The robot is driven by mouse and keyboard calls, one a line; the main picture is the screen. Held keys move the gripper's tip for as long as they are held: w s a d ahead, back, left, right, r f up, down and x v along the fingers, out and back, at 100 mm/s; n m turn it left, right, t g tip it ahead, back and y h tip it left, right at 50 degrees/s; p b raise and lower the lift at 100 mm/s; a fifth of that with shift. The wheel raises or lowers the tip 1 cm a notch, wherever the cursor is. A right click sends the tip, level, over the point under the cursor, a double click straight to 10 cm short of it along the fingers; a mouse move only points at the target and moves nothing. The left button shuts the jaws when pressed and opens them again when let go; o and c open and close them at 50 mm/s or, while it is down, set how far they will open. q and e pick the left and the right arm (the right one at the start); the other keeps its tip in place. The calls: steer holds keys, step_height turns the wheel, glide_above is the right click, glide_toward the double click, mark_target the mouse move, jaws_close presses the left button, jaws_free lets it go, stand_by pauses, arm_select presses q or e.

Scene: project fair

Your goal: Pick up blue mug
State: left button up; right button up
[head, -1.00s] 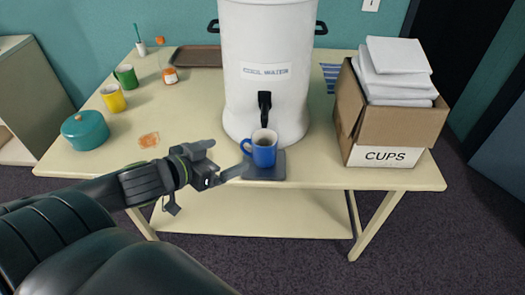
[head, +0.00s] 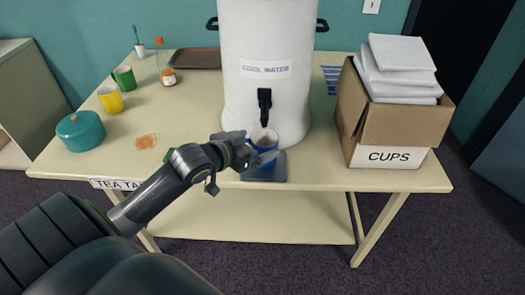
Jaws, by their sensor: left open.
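The blue mug (head: 268,140) stands upright on a dark drip tray (head: 270,178) at the table's front edge, under the black tap of the white water dispenser (head: 264,90). My left gripper (head: 257,156) is open at the left side of the mug. Its fingers overlap the mug's left and front in the head view and hide its handle and part of its body. I cannot tell whether they touch it. My right gripper is out of view.
A box labelled CUPS (head: 393,127) stands to the right. A teal pot (head: 81,131), a yellow mug (head: 110,99) and a green mug (head: 125,77) stand to the left.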

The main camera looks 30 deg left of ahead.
mark_target(273, 133)
arm_select(q)
steer(key=x, duration=0.4)
steer(key=shift+a+p, duration=0.3)
steer(key=shift+w+d+f, duration=0.1)
steer(key=shift+w+f, duration=0.2)
steer(key=shift+w, duration=0.25)
steer(key=shift+s, duration=0.1)
steer(key=shift+c, duration=0.4)
steer(key=c, duration=1.3)
steer(key=shift+r, duration=0.15)
steer(key=shift+r, duration=0.75)
steer(key=shift+s+a+f+p, duration=0.15)
steer(key=shift+s+a, duration=0.3)
steer(key=shift+s, duration=2.45)
steer(key=shift+s+a+r+p, duration=0.15)
steer(key=shift+s+a, duration=0.25)
steer(key=shift+s, duration=2.5)
steer(key=shift+s+a+f+p, duration=0.15)
steer(key=shift+s+a, duration=0.3)
steer(key=shift+s, duration=2.45)
